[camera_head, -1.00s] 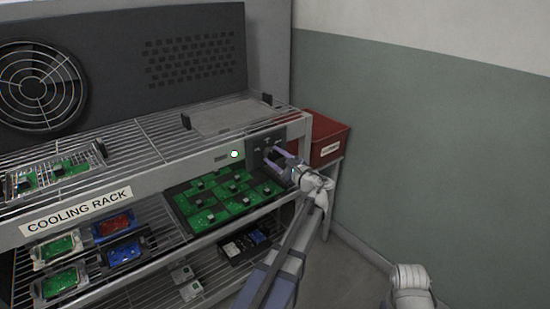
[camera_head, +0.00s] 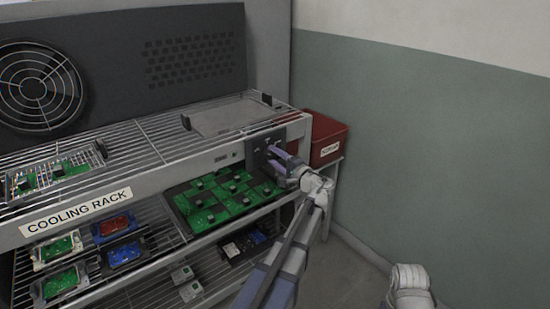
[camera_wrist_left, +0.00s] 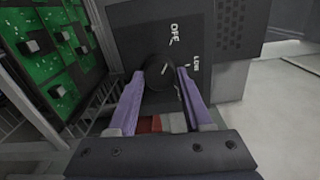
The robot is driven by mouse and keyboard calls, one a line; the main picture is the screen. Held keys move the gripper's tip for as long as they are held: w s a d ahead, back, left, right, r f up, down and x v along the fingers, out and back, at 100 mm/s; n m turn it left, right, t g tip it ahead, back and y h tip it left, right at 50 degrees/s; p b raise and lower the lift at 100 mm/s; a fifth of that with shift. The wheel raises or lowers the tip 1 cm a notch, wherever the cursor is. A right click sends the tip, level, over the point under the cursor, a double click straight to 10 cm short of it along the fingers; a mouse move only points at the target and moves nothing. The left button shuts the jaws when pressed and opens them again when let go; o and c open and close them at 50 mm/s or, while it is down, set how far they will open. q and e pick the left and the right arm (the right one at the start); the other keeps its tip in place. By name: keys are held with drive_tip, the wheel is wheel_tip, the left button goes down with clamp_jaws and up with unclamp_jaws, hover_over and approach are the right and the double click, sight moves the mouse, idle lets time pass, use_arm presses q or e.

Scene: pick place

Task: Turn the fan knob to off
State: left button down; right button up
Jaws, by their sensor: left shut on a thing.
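The fan knob (camera_wrist_left: 156,74) is a dark round dial on a dark control panel (camera_wrist_left: 135,30). Its white pointer line is tilted up and right, roughly toward the OFF mark (camera_wrist_left: 174,33); the LOW mark (camera_wrist_left: 194,62) lies to the right. My left gripper (camera_wrist_left: 160,84) is shut on the knob, one purple finger on each side. In the head view, the panel (camera_head: 257,145) sits at the right end of the rack's front, and my left gripper (camera_head: 275,158) reaches it from the right, largely hiding the knob. My right gripper is not in view.
The cooling rack (camera_head: 140,180) holds trays of green, red and blue boards. The large fan (camera_head: 40,88) is in the back panel. A red bin (camera_head: 325,137) stands just right of the rack, close behind my left wrist. The floor at the right is clear.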

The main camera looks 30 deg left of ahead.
use_arm(q)
drive_tip(key=shift+n, duration=0.5)
drive_tip(key=shift+c, duration=1.6)
unclamp_jaws()
drive_tip(key=v, duration=0.7)
drive_tip(key=shift+s+d, duration=0.15)
drive_tip(key=shift+d, duration=0.2)
